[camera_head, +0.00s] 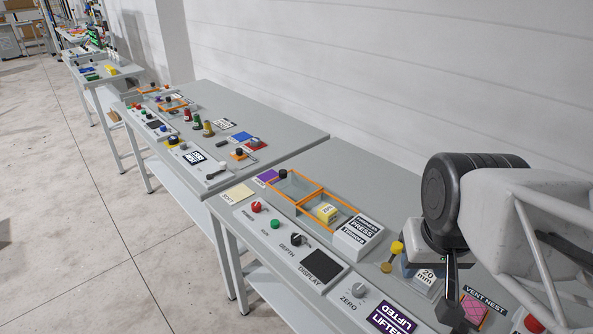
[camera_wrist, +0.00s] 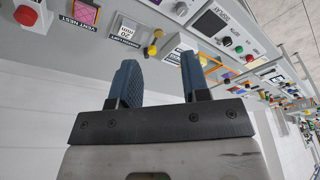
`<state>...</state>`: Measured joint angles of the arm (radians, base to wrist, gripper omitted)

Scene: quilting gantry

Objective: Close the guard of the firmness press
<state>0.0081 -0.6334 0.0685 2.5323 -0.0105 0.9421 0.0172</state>
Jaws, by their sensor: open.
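The firmness press is the grey block with a black-and-white label (camera_head: 360,232) on the bench in the head view. An orange-framed clear guard (camera_head: 297,184) with a black knob (camera_head: 283,174) lies flat at its left end. An orange-edged bay with a yellow block (camera_head: 327,212) sits between the guard and the label block. I cannot tell whether a panel covers the yellow block. My gripper (camera_head: 455,312) is at the right, well apart from the guard. In the wrist view its two blue fingers (camera_wrist: 160,78) are spread and empty; part of the orange frame (camera_wrist: 213,66) shows beyond them.
A panel with red and green buttons, a dark knob and a display (camera_head: 320,262) runs along the front edge. A yellow-topped post (camera_head: 397,247) and a 20 mm block (camera_head: 425,278) stand between my gripper and the press. Another bench (camera_head: 290,130) extends left.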

